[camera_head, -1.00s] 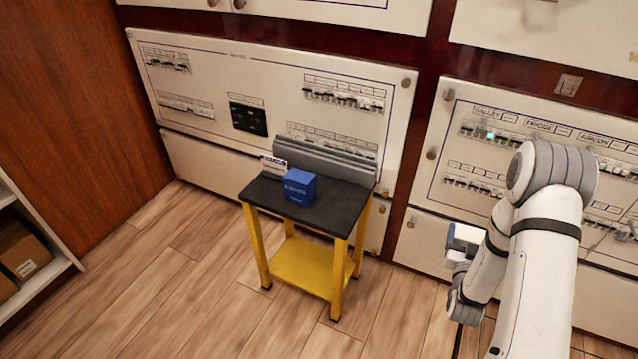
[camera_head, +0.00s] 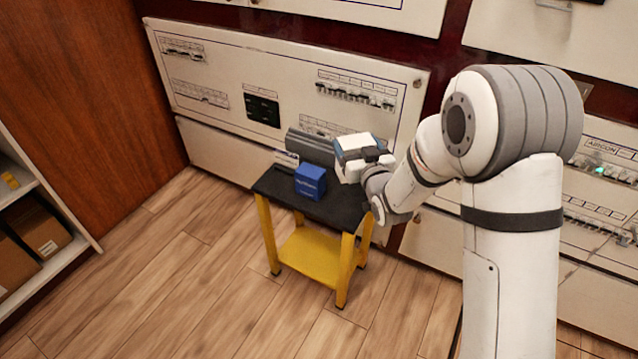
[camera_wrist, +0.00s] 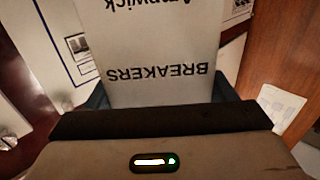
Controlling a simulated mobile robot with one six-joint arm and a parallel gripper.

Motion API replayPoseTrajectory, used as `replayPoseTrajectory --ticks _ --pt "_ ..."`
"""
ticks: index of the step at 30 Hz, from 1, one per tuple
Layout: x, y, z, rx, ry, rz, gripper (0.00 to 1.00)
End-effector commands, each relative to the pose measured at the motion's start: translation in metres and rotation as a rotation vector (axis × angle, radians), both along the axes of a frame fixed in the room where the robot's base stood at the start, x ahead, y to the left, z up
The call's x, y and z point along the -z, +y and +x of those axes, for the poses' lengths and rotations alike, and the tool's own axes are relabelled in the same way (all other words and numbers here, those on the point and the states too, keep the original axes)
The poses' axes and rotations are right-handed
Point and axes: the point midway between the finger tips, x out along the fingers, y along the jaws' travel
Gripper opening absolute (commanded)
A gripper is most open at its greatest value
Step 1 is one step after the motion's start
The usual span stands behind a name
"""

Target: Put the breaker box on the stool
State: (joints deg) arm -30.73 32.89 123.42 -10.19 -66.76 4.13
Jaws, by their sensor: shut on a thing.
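The breaker box (camera_wrist: 158,45) fills the upper middle of the wrist view. It is pale, with the word BREAKERS upside down on its face. My gripper (camera_head: 362,156) is shut on it, and in the wrist view dark blue fingers show at both sides of the box. In the head view my gripper and the box appear over the right part of the stool, and most of the box is hard to make out. The stool (camera_head: 345,213) has a black top and a yellow frame with a lower shelf. The gap between box and top cannot be judged.
A blue box (camera_head: 310,181) stands on the stool's top near the middle. A small white labelled item (camera_head: 286,159) and a long grey ribbed piece (camera_head: 308,147) lie along its back. Breaker panels (camera_head: 215,60) line the wall behind. Wood floor is clear in front.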

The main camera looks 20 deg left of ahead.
Motion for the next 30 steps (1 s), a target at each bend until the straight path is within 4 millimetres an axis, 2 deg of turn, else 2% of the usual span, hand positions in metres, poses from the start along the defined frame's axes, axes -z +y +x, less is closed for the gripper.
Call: replayPoseTrajectory --ticks 2,9,17,22,30 --pt "0.004 0.006 -0.003 -0.012 -0.001 -0.001 0.38" --pt "0.047 0.006 -0.003 -0.012 -0.001 -0.002 0.38" --pt "0.067 0.005 -0.002 -0.011 -0.002 -0.001 0.38" --pt "0.092 0.005 -0.002 -0.010 0.000 -0.001 0.38" --pt "0.095 0.004 -0.002 -0.010 -0.003 0.000 0.38"
